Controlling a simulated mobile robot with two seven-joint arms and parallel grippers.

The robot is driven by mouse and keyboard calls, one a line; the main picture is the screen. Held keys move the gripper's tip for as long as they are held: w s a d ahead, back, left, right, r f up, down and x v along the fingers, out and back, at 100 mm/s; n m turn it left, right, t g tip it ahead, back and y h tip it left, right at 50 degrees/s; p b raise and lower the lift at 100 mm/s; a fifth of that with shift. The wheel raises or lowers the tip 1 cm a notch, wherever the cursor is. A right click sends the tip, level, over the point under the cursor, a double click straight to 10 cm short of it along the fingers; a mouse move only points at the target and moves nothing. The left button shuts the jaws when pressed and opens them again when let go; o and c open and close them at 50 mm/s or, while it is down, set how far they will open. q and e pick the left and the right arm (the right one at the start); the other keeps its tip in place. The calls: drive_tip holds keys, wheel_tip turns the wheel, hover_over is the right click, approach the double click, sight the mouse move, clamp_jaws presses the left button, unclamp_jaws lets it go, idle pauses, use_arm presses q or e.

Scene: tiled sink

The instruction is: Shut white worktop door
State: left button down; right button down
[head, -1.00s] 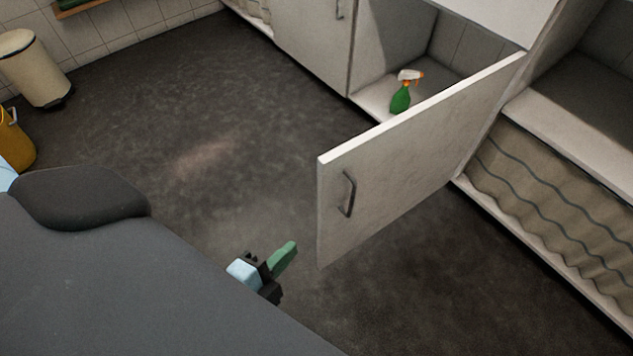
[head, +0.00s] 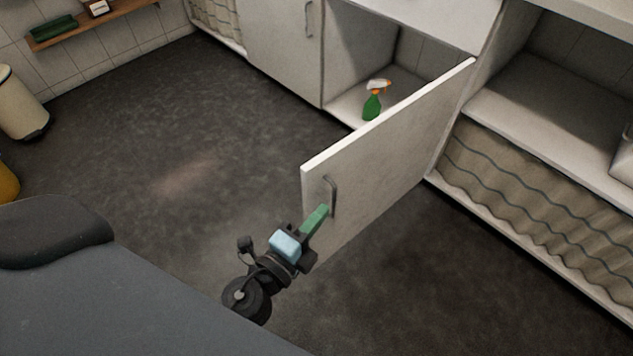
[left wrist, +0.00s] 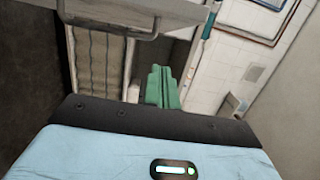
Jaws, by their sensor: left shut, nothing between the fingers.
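The white door (head: 385,150) of the worktop cabinet stands wide open in the head view, with its handle side toward me. Its grey handle (head: 331,196) is near the free edge. My left gripper (head: 318,218), with green fingers, is shut and empty, its tips close to the door's face just below the handle. I cannot tell whether it touches the door. In the left wrist view the green fingers (left wrist: 162,86) are together, and a handle (left wrist: 108,24) crosses the upper left. My right gripper is not in view.
A green spray bottle (head: 373,103) stands inside the open cabinet (head: 345,103). A closed cabinet door (head: 284,50) is to its left, and a curtained unit (head: 530,200) to its right. A cream bin (head: 20,105) stands far left. The dark floor (head: 150,150) between is clear.

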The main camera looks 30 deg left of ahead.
sight(317, 188)
use_arm(q)
drive_tip(key=w+a, duration=0.1)
drive_tip(key=w, duration=0.1)
drive_tip(key=w+a+p, duration=0.1)
drive_tip(key=w, duration=0.3)
drive_tip(key=shift+w+a, duration=0.1)
drive_tip(key=shift+a, duration=0.3)
drive_tip(key=shift+a, duration=0.1)
